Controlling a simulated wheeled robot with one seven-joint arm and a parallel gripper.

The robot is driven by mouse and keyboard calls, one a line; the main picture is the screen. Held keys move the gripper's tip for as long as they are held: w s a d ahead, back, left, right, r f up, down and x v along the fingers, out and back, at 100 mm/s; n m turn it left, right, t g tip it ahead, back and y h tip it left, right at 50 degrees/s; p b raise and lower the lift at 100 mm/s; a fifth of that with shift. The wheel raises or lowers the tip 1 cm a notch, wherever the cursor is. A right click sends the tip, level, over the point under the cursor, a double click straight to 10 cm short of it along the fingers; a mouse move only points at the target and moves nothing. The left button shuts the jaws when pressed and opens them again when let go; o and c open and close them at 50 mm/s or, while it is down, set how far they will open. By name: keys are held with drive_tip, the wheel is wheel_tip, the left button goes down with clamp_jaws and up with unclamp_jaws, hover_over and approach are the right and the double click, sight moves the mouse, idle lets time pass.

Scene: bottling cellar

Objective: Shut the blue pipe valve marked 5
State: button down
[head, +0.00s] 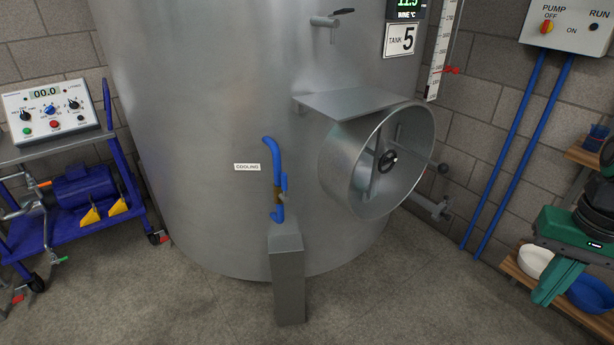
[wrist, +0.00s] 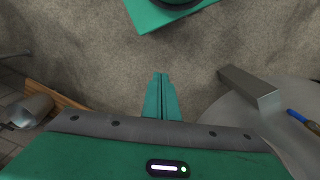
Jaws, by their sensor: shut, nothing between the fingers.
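The blue pipe (head: 271,153) stands on the front of the steel tank (head: 200,150), beside a small "COOLING" label (head: 247,167). A brownish valve body (head: 278,194) sits low on it, with a blue lever (head: 284,183) that looks upright, along the pipe. The number 5 is on the tank's sign (head: 400,40); I see no number on the valve. In the wrist view, part of the blue pipe (wrist: 302,121) shows at the right edge. My gripper (wrist: 161,76) is shut and empty over the floor, well apart from the pipe.
A grey post (head: 287,280) stands below the pipe. A round manway (head: 375,160) and a shelf plate (head: 350,103) jut out at its right. A blue trolley (head: 75,225) is at the left. A wooden rack with bowls (head: 590,293) is at the right. The front floor is clear.

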drive_tip(key=w+f+n, duration=0.2)
drive_tip(key=w, duration=0.4)
drive_tip(key=m+t+y, duration=0.2)
drive_tip(key=t+y, duration=0.7)
drive_tip(key=y, duration=0.6)
approach(283, 186)
drive_tip(key=w+d+r, duration=0.1)
drive_tip(key=d, duration=0.4)
drive_tip(key=shift+a+r, duration=0.1)
drive_tip(key=shift+a, duration=0.1)
drive_tip(key=shift+a, duration=0.1)
drive_tip(key=x, duration=1)
drive_tip(key=shift+r, duration=0.15)
